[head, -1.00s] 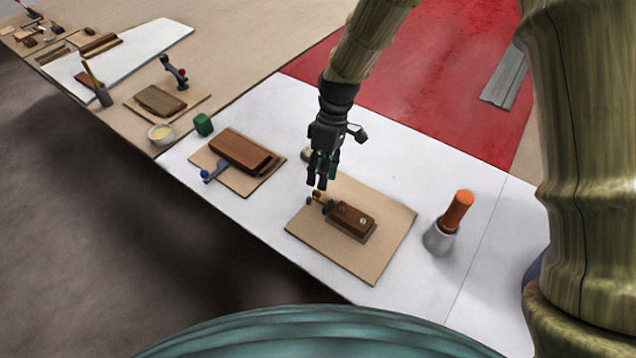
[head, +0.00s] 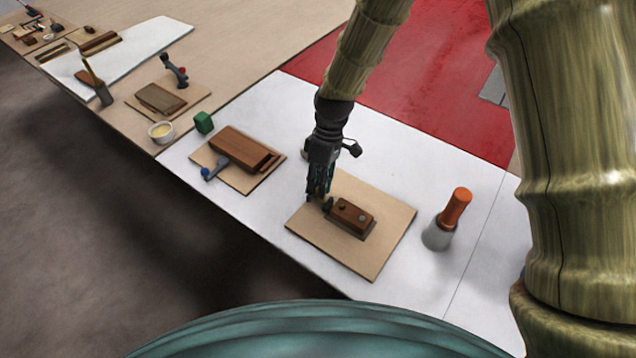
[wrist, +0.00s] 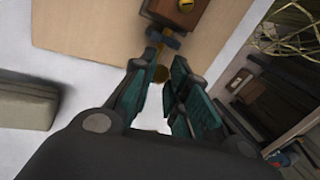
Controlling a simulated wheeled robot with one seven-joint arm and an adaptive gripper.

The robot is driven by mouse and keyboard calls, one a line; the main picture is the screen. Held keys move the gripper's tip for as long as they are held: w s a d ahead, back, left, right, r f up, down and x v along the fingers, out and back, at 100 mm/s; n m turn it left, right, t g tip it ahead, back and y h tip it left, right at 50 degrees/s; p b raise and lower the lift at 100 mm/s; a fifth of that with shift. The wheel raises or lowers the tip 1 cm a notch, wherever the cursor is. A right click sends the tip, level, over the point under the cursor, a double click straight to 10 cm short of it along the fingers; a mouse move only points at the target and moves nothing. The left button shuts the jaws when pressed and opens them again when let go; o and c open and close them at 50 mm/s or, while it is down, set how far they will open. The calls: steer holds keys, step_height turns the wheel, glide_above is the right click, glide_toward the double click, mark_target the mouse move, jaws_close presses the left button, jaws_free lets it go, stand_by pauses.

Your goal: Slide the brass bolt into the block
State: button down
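The brown wooden block (head: 352,216) lies on a tan board (head: 370,262); its near end also shows at the top of the wrist view (wrist: 185,12). The brass bolt (wrist: 161,74) sticks out from the block's end through a dark bracket (wrist: 163,38). Its round knob shows between my fingertips in the wrist view. My gripper (head: 320,196) is open and low over the bolt's end, with a finger on each side of the knob and gaps visible. In the head view the fingers mostly hide the bolt. How deep the bolt sits inside the block is hidden.
An orange-handled tool in a grey cup (head: 438,236) stands right of the board. A second board with a wooden box (head: 240,150) and a blue-knobbed lever (head: 212,171) lies left, with a green cube (head: 203,123) behind. White tabletop is clear between them.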

steer(key=shift+s+d+p, duration=0.2)
steer(key=shift+s+d, duration=0.1)
steer(key=shift+d, duration=0.2)
steer(key=shift+s+d+p, duration=0.2)
steer(key=shift+s+d, duration=0.1)
steer(key=shift+d, duration=0.2)
steer(key=c, duration=1.3)
jaws_free()
steer(key=shift+d, duration=0.2)
steer(key=shift+c, duration=0.2)
steer(key=shift+a, duration=0.15)
steer(key=shift+a, duration=0.1)
steer(key=v, duration=1.2)
